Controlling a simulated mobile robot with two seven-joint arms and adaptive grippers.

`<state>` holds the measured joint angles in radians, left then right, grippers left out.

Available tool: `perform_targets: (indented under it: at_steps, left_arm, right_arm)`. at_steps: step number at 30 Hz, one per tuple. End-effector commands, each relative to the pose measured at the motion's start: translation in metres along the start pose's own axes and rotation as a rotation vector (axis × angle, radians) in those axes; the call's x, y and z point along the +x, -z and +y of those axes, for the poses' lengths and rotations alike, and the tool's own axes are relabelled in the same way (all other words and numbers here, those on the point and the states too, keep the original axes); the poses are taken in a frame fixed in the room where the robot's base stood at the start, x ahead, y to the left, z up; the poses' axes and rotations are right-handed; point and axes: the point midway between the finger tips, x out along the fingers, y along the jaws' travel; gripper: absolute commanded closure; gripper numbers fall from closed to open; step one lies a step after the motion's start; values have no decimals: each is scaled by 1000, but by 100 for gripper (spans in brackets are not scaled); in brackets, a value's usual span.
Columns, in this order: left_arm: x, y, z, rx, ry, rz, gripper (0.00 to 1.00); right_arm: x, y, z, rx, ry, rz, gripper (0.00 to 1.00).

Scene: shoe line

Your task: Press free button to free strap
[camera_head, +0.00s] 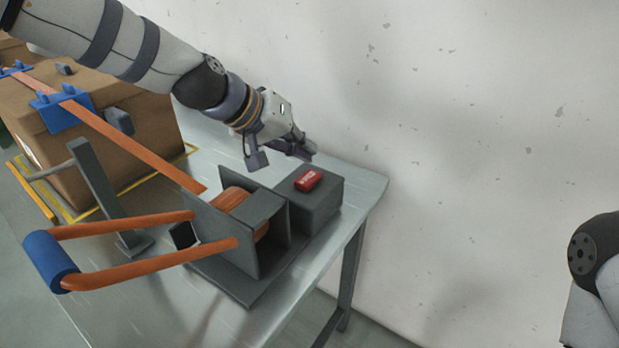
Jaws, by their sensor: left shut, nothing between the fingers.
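A red button (309,180) sits on top of a dark grey box (317,205) at the right end of the table. The box adjoins a grey strap machine (263,222) that holds a roll of orange strap (236,199). The orange strap (130,148) runs from the machine up over a cardboard box (105,165) at the left. My left gripper (306,153) is shut and empty, behind and just above the red button, apart from it. My right arm shows only in part at the right edge; its gripper is out of view.
An orange lever with a blue handle (50,262) juts out to the front left. A grey post (105,195) stands beside the cardboard box. Blue clips (63,110) sit on the box edge. A bare wall is behind the table (355,192).

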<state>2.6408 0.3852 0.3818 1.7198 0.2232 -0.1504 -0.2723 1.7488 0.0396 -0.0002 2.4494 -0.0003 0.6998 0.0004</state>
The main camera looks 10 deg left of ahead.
Motion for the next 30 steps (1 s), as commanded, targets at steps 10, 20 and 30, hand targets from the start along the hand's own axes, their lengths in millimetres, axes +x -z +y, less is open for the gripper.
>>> perform_targets:
  at_steps: [10,20,30]
  left_arm:
    - [14,-10,-10,1,-1,2,100]
    - [14,-10,-10,1,0,2,100]
    - [14,-10,-10,1,0,2,100]
  right_arm:
    - [6,-3,0,-1,-1,-16,60]
    - [6,-3,0,-1,-1,-15,60]
    - [6,-3,0,-1,-1,-16,60]
